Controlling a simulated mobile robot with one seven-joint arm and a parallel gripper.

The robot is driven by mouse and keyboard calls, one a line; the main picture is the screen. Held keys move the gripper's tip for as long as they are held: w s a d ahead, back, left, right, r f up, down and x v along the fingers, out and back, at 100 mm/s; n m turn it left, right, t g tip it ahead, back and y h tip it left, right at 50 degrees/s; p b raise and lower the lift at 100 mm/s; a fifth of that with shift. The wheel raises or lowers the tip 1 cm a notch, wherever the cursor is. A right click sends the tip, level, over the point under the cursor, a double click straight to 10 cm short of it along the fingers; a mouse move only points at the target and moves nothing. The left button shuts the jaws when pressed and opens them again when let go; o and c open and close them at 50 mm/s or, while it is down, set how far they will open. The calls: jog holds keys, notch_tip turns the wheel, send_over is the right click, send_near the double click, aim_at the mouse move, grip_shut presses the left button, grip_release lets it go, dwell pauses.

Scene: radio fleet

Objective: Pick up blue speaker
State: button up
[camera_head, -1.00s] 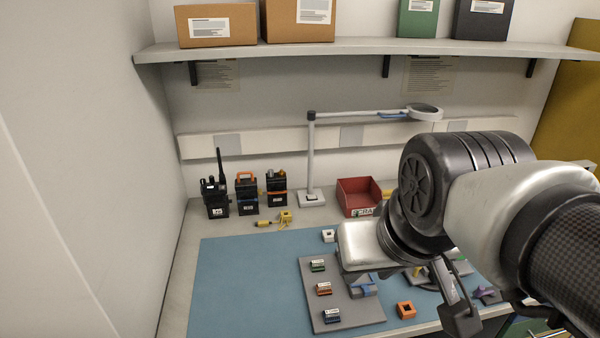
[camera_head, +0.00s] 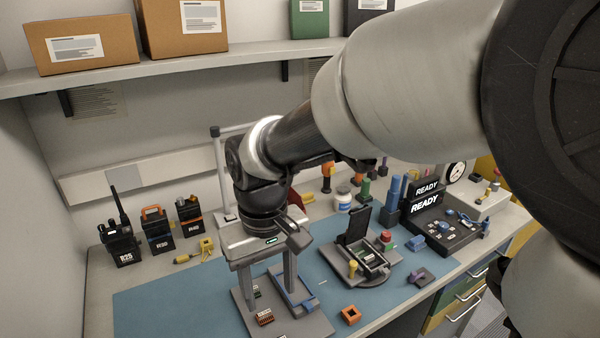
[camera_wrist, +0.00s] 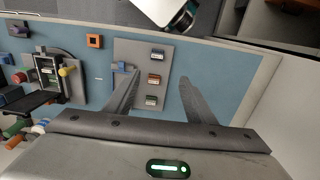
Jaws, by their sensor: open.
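My gripper (camera_head: 272,299) is open and points down over the grey board (camera_head: 310,326). Its fingers stand apart with nothing between them. Another blue piece (camera_head: 417,243) lies by the black dock. I cannot tell which is the speaker.
An orange square piece (camera_head: 350,315) lies right of the board. A fixture with an open black lid (camera_head: 355,225) stands behind it. Several radios (camera_head: 158,230) stand at the back left. The blue mat (camera_head: 150,305) is clear at left.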

jog(key=b, duration=0.2)
send_over(279, 337)
jog(key=s, duration=0.1)
jog(key=f, duration=1)
jog(key=shift+s+a+f, duration=0.2)
jog(key=shift+a+f, duration=0.05)
jog(key=shift+f, duration=0.15)
jog(key=shift+d+f+b, duration=0.2)
jog(key=shift+f+b, duration=0.15)
jog(key=shift+f, duration=1)
jog(key=shift+d+f+b, duration=0.15)
jog(key=shift+f+b, duration=0.15)
jog(key=shift+f, duration=1.05)
jog(key=shift+c, duration=0.3)
jog(key=c, duration=1.1)
